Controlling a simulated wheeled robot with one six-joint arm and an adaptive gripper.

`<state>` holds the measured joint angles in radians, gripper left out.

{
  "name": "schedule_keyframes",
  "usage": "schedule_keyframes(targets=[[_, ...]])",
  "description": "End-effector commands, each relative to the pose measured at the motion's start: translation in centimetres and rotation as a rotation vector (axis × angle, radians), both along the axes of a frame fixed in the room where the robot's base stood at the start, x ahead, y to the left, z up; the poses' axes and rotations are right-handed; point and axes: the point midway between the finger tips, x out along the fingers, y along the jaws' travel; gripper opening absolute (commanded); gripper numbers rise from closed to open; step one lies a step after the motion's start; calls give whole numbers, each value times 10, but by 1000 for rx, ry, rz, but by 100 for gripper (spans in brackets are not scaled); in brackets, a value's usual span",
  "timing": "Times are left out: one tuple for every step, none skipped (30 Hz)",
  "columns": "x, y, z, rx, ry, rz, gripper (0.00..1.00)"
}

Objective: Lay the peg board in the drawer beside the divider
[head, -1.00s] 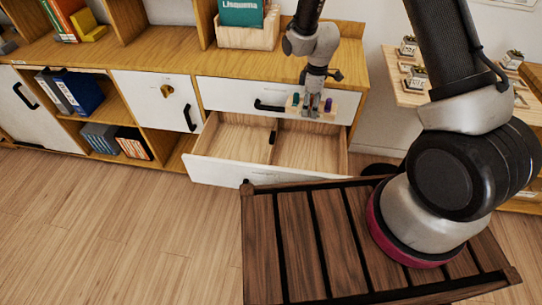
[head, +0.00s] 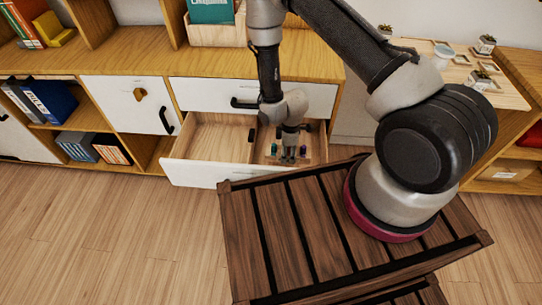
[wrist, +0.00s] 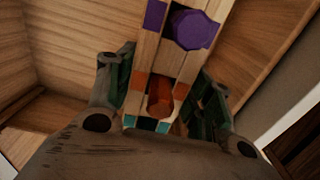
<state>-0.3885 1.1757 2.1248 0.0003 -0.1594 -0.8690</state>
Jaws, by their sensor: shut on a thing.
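The peg board (head: 308,151) is a light wooden strip with coloured pegs, and it is in the right part of the open drawer (head: 200,174). The wrist view shows the board (wrist: 190,65) with a purple and an orange peg and teal marks. My gripper (head: 290,157) is shut on the board, with a finger on each side of it. Whether the board touches the drawer floor cannot be told. The left compartment is empty.
A slatted dark wooden table (head: 290,225) stands close in front of the drawer. A closed drawer with a black handle (head: 215,95) is just above.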

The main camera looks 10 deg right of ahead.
Motion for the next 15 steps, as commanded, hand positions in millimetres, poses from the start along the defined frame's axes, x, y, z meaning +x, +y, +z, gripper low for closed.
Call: schedule_keyframes(targets=[[-1, 0, -10, 0, 2, 0, 18], [0, 0, -15, -1, 1, 0, 18], [-1, 0, -21, 0, 2, 0, 18], [-1, 0, -25, -1, 1, 0, 18], [0, 0, -27, 0, 0, 0, 18], [0, 0, -31, 0, 0, 0, 18], [0, 0, -34, -1, 1, 0, 18], [0, 0, -38, -1, 1, 0, 18], [0, 0, -44, -1, 1, 0, 18], [0, 0, -49, -1, 1, 0, 18], [0, 0, -54, -1, 1, 0, 18], [0, 0, -61, -1, 1, 0, 18], [0, 0, -64, 0, 0, 0, 18], [0, 0, -67, 0, 0, 0, 18], [0, 0, -70, 0, 0, 0, 18]])
